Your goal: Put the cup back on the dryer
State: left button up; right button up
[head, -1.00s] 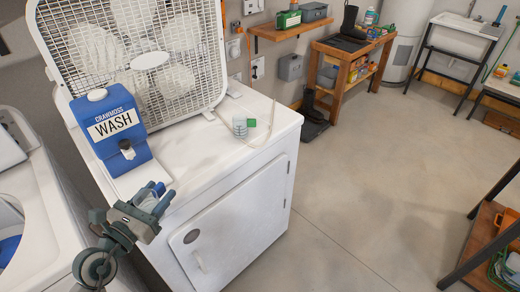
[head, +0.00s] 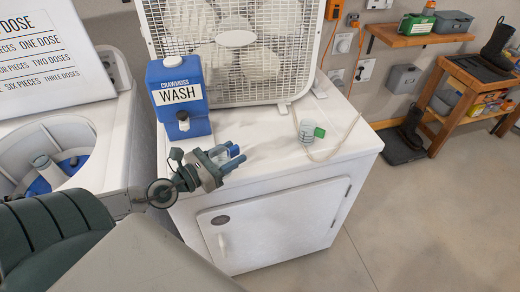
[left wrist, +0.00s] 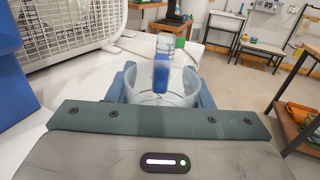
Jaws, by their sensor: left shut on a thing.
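My left gripper (head: 230,157) is shut on a small clear cup (head: 219,155), which sits between its blue fingers. In the left wrist view the cup (left wrist: 178,97) is seen from above its rim, with a blue patch in its middle. The white dryer (head: 270,158) has a flat top and a front door. In the head view the gripper and cup overlap the front left of the dryer's top; I cannot tell their exact height above it. My right gripper is not in view.
On the dryer stand a blue wash dispenser (head: 180,100), a white box fan (head: 236,38) and another small clear cup (head: 306,132) beside a green piece (head: 319,132) and a pale cord. The open washer (head: 105,135) is at left. The dryer's front middle is clear.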

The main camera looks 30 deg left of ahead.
pick_arm(q)
jog(key=shift+w+a, duration=0.15)
jog(key=shift+w, duration=0.45)
jog(key=a+p+x, duration=0.1)
jog(key=x, duration=0.3)
jog(key=f+p+x, duration=0.1)
jog(key=x, duration=0.4)
jog(key=w+a+p+x, duration=0.1)
jog(key=x, duration=0.4)
jog(key=shift+a+f, duration=0.3)
jog(key=shift+a, duration=0.05)
notch_tip(320, 180, down, 3)
jog(key=shift+w+r+b, duration=0.15)
jog(key=shift+w+b, duration=0.05)
jog(key=shift+b, duration=0.6)
jog(key=shift+f, duration=0.5)
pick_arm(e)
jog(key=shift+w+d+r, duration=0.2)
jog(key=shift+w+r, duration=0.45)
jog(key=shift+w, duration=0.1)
